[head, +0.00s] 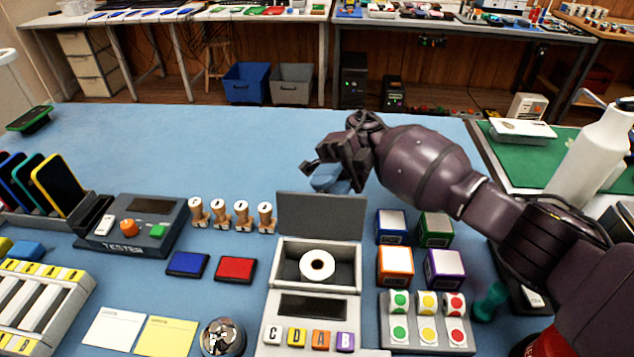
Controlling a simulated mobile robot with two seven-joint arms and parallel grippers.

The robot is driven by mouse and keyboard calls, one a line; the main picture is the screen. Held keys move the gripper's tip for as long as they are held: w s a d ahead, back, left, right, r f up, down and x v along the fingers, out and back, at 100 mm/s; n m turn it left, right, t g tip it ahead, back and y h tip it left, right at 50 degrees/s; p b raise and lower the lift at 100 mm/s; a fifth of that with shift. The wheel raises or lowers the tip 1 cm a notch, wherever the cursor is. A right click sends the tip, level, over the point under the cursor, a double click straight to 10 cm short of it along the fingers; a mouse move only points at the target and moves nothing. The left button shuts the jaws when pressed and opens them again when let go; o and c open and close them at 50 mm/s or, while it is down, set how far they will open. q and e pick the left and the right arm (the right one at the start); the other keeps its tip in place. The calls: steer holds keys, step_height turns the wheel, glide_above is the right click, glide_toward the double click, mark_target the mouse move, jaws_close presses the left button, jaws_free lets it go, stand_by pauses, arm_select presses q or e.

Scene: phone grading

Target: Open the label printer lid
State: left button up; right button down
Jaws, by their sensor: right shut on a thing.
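The label printer (367,307) stands at the front centre of the blue table, with lettered keys C, D, A and B along its front. Its grey lid (320,216) stands upright at the back of the bay, so the lid is open. A white label roll (317,266) lies in the open bay. My right gripper (326,176) is just above and behind the lid's top edge, shut on a small blue object (328,181) that its fingers partly cover. I cannot tell whether the gripper touches the lid. My left gripper is out of view.
Coloured boxes (395,266) and a sticker tray (428,345) stand right of the printer. Several wooden stamps (241,214), blue and red ink pads (235,269) and the tester (130,222) stand left. A white bottle (596,145) is at far right. The table's back is mostly clear.

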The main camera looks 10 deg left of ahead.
steer(key=shift+f, duration=0.15)
stand_by(0.4)
steer(key=c, duration=1)
jaws_free()
steer(key=shift+w, duration=0.1)
